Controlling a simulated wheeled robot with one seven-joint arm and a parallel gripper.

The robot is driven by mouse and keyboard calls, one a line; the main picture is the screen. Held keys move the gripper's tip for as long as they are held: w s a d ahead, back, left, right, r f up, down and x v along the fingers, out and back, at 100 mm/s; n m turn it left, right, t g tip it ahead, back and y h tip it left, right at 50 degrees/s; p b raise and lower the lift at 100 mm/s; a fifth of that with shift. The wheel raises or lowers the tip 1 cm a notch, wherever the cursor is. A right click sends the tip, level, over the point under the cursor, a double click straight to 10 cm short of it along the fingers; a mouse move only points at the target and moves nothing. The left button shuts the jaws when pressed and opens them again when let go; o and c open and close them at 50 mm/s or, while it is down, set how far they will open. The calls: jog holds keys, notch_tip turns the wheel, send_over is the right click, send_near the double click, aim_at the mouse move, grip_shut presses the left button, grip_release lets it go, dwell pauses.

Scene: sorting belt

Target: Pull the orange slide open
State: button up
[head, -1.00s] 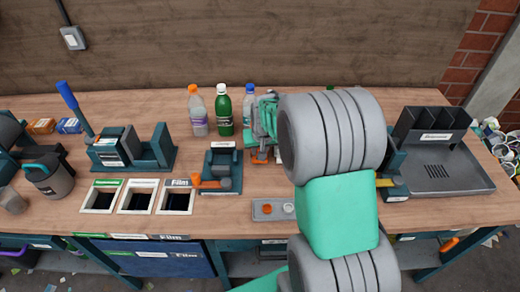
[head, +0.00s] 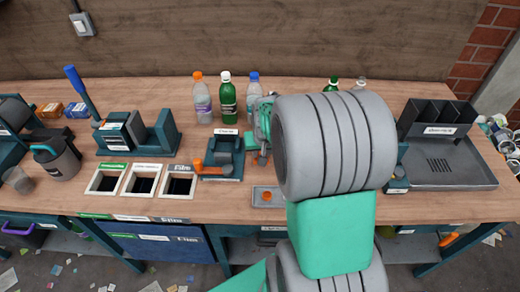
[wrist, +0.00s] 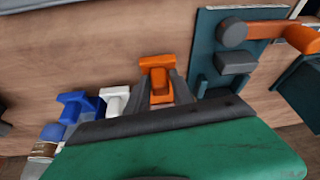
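The orange slide's T-shaped handle (wrist: 158,68) stands over the table in the wrist view. My gripper (wrist: 161,82) has its two grey fingers close against both sides of the handle's stem, below the crossbar. It appears shut on it. The white handle (wrist: 115,98) and the blue handle (wrist: 78,103) stand to the left, partly hidden by the green gripper body. In the head view a small orange part (head: 263,156) shows left of my arm; my arm hides most of the gripper and the area around the slide.
A teal device (head: 223,158) with an orange lever stands close to the left. A small grey tray (head: 257,202) with an orange round piece lies nearer the front edge. Bottles (head: 228,102) stand behind. A grey sorting tray (head: 470,175) is at the right. Bare wood lies before the handle.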

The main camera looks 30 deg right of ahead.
jog(key=o, duration=0.3)
jog(key=shift+o, duration=0.2)
jog(key=shift+r, duration=0.1)
jog(key=v, duration=0.7)
jog(key=shift+r+b, duration=0.3)
jog(key=shift+s+a, duration=0.1)
jog(key=shift+s, duration=0.05)
